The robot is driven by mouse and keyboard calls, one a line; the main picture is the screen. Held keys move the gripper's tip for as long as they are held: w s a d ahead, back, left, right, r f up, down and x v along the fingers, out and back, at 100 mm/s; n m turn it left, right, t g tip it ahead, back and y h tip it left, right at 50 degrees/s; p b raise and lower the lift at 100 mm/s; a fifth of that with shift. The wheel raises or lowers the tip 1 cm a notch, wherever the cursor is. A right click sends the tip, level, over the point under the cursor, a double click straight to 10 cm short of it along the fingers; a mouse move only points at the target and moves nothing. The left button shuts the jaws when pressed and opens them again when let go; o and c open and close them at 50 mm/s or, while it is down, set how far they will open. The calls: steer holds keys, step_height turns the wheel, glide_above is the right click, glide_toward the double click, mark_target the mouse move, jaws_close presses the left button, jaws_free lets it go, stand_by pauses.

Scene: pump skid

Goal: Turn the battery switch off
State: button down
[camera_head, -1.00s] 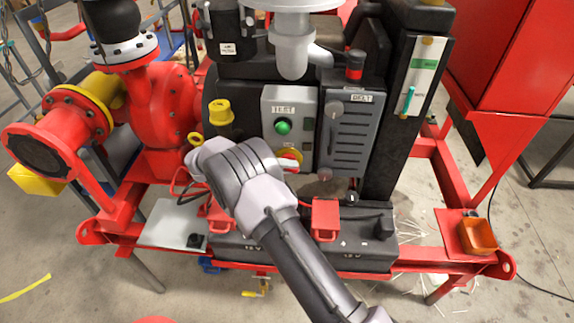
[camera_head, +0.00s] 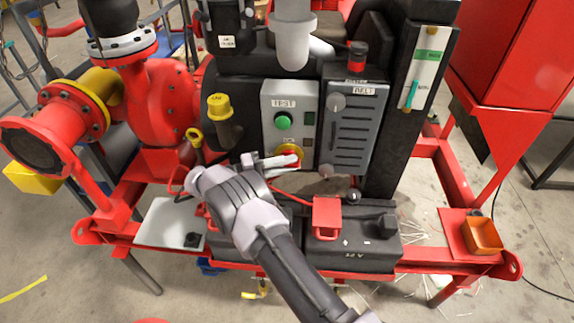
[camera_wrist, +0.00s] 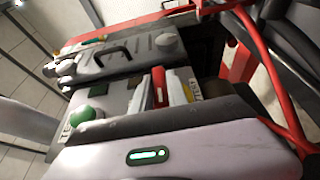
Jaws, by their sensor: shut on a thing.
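The battery switch is a red handle (camera_head: 293,151) on a yellow round plate (camera_head: 284,148), low on the grey panel marked TEST. My gripper (camera_head: 284,161) reaches it from the lower left, its pale fingers at the handle. In the wrist view the red handle (camera_wrist: 158,86) stands between my gripper's two light fingers (camera_wrist: 161,92), which are shut on it. Part of the yellow plate (camera_wrist: 188,86) shows beside one finger. The handle's exact angle is hard to read because the fingers cover part of it.
A green button (camera_head: 283,121) sits above the switch on the same panel, and the grey belt guard (camera_head: 350,128) stands close to its right. A yellow-capped filler (camera_head: 219,106) is to the left. The black battery (camera_head: 350,250) with a red terminal cover (camera_head: 326,216) lies below.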

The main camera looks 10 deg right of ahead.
steer(key=shift+w+r, duration=0.15)
steer(key=shift+r, duration=0.05)
steer(key=c, duration=1.3)
jaws_free()
steer(key=shift+f, duration=0.15)
